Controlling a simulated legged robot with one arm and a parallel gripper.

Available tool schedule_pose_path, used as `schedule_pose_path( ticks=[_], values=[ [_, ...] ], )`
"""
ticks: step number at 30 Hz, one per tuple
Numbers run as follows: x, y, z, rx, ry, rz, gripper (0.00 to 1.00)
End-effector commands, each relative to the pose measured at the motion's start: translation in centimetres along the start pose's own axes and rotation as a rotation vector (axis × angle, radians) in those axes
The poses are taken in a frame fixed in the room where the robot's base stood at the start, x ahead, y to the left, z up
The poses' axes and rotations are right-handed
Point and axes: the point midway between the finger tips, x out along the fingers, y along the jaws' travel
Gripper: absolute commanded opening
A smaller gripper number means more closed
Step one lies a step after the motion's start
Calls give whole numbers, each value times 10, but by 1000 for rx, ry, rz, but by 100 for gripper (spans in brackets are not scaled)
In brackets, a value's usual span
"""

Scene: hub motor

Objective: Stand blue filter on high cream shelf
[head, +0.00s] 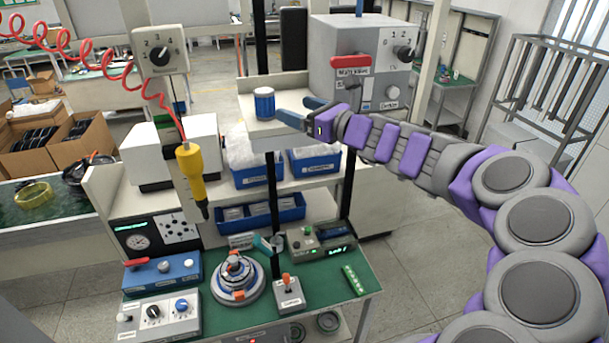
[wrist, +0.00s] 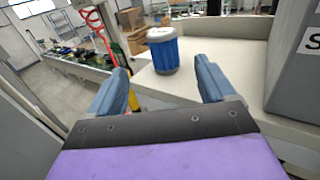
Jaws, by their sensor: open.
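The blue filter (head: 264,104) is a short blue cylinder with a pale top. It stands upright on the high cream shelf (head: 246,84), near the shelf's left end. The filter also shows in the wrist view (wrist: 164,50), upright on the cream surface (wrist: 232,54). My gripper (head: 291,109) is open beside the filter, to its right in the head view. In the wrist view its two blue fingers (wrist: 165,86) are spread apart, and the filter stands beyond the fingertips with a gap between. Nothing is between the fingers.
A grey control box (head: 362,66) with a red handle stands on the shelf to the right. Blue bins (head: 314,162) sit on the level below. A yellow screwdriver (head: 190,172) hangs from a red coiled cord at the left. The green bench (head: 330,290) carries several devices.

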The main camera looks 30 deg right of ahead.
Motion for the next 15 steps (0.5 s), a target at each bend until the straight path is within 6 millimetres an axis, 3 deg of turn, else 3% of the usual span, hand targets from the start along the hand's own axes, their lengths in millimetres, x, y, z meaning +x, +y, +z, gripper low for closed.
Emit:
schedule_pose_path(
  ticks=[5, 8, 11, 15],
  values=[
    [1, 2, 0, -8, 2, 6, 83],
    [8, 27, 0, -79, 22, 62, 83],
    [18, 87, -3, -252, 63, 195, 83],
    [15, 211, -32, -636, 137, 509, 83]
  ],
)
